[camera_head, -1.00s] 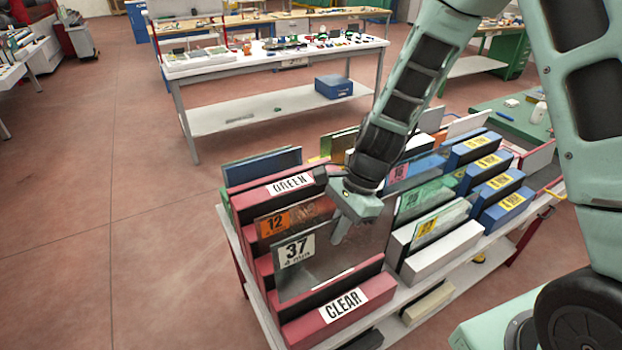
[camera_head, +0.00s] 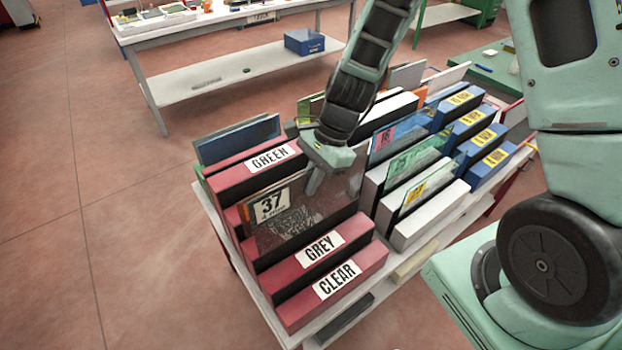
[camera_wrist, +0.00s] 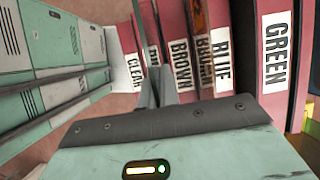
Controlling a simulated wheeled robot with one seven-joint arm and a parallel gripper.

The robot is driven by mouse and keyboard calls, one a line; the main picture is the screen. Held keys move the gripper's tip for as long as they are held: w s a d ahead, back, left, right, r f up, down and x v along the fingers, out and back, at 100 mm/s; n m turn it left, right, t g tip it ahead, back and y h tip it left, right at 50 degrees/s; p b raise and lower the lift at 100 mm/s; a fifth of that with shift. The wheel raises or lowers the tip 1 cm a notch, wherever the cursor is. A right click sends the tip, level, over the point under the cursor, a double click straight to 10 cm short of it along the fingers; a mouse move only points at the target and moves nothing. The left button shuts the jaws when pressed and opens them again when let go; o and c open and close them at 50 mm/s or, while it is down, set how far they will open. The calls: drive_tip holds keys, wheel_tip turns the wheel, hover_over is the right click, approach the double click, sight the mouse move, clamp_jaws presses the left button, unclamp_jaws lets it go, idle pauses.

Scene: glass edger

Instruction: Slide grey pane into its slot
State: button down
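The grey pane (camera_head: 335,200) is a dark see-through sheet with a white "37" label at its upper left. My gripper (camera_head: 313,187) is shut on its upper edge and holds it upright. The pane stands just behind the red block marked GREY (camera_head: 318,248), which hides its lower edge. I cannot tell whether that edge is in a slot. The red CLEAR block (camera_head: 338,284) is in front, and the GREEN block (camera_head: 268,160) is at the back.
White blocks (camera_head: 430,215) with glass panes and blue blocks (camera_head: 484,158) stand close on the right of the rack. Blue panes (camera_head: 238,140) stand behind the GREEN block. A blue bin (camera_head: 304,42) sits on a far table's shelf. The floor at left is clear.

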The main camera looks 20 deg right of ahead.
sight(311, 218)
drive_tip(key=shift+f+b, duration=4.65)
drive_tip(key=shift+f, duration=1.3)
drive_tip(key=shift+f, duration=0.35)
drive_tip(key=c, duration=1.6)
unclamp_jaws()
drive_tip(key=shift+o, duration=0.2)
drive_tip(key=s+v, duration=0.1)
drive_tip(key=v, duration=1.6)
drive_tip(key=shift+w+r, duration=0.25)
drive_tip(key=shift+w, duration=0.25)
drive_tip(key=s+a+n+h, duration=0.2)
drive_tip(key=s+a+n, duration=0.4)
drive_tip(key=s+n, duration=0.3)
drive_tip(key=s+a+n+h, duration=0.2)
drive_tip(key=s+a+n, duration=0.4)
drive_tip(key=s+n, duration=0.4)
drive_tip(key=r+n, duration=0.1)
drive_tip(key=n, duration=0.3)
drive_tip(key=shift+s+a+t, duration=0.15)
drive_tip(key=shift+s+t, duration=0.15)
